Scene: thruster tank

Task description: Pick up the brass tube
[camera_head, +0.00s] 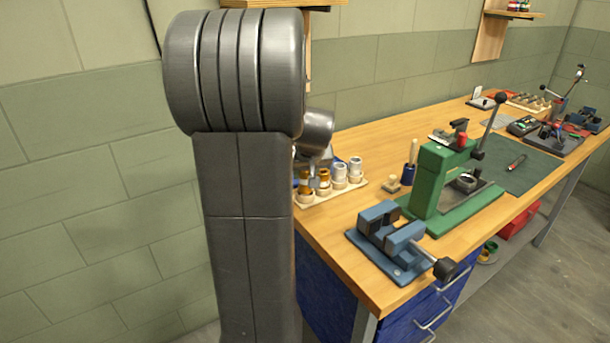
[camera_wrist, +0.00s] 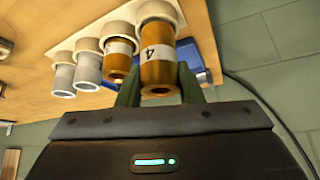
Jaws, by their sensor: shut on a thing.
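A brass tube (camera_wrist: 160,72) with a white band marked 4 is between my gripper's fingers in the wrist view. My gripper (camera_wrist: 158,84) is shut on it, one dark green finger on each side. The tube's far end meets a white ring-shaped holder (camera_wrist: 156,10), and I see no clear gap there. A second, smaller brass tube (camera_wrist: 117,65) stands beside it, outside the fingers. In the head view my own arm hides most of the gripper, and brass tubes (camera_head: 324,178) show in the rack just right of the arm.
Two grey tubes (camera_wrist: 87,70) stand in the same wooden rack (camera_head: 330,194). The bench (camera_head: 335,240) also holds a blue vise (camera_head: 385,240), a green press (camera_head: 440,185) and a small blue holder (camera_head: 408,175). A tiled wall (camera_head: 90,200) is close behind.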

